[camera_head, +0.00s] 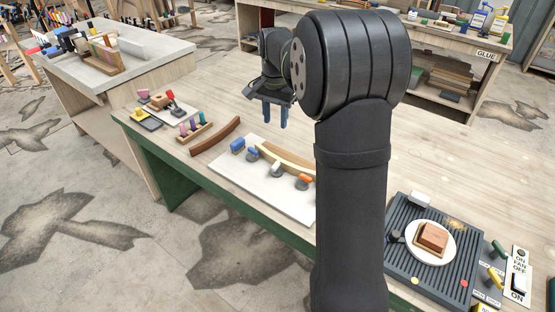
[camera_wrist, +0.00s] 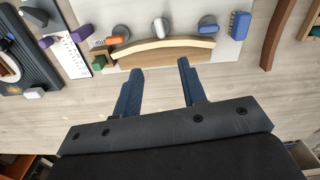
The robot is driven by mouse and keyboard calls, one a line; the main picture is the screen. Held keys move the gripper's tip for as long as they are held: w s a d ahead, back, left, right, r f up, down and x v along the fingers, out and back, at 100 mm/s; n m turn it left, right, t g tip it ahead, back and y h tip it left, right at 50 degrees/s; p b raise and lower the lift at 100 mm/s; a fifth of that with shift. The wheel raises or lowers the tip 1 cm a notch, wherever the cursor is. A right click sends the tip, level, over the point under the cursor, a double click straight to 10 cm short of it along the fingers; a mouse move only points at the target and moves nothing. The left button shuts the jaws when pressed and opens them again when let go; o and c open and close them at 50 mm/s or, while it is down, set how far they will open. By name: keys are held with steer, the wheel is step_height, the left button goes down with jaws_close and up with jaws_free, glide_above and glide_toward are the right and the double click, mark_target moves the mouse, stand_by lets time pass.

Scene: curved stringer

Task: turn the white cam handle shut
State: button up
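The white cam handle (camera_wrist: 158,26) sits on a round grey cam, between an orange cam handle (camera_wrist: 117,39) and a blue one (camera_wrist: 207,29). It also shows in the head view (camera_head: 277,165). The cams stand along a curved pale strip (camera_wrist: 160,45) with a brown wooden piece (camera_wrist: 175,58) against it, on a white board (camera_head: 240,179). Whether the white cam touches the strip, I cannot tell. My gripper (camera_wrist: 160,67) is open and empty, its two blue fingers apart. In the head view my gripper (camera_head: 275,122) hangs above the table behind the board, apart from the handle.
A blue block (camera_wrist: 240,25) stands at the board's end. A dark red-brown curved bar (camera_head: 216,136) lies left of the board. A dark grooved mat (camera_head: 398,260) with a white disc lies at the right. Bare table lies behind the board. My arm hides part of the board.

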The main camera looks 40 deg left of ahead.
mark_target(276, 164)
step_height(276, 164, down, 17)
steer(key=shift+f, duration=0.1)
stand_by(0.3)
steer(key=shift+c, duration=0.2)
jaws_close()
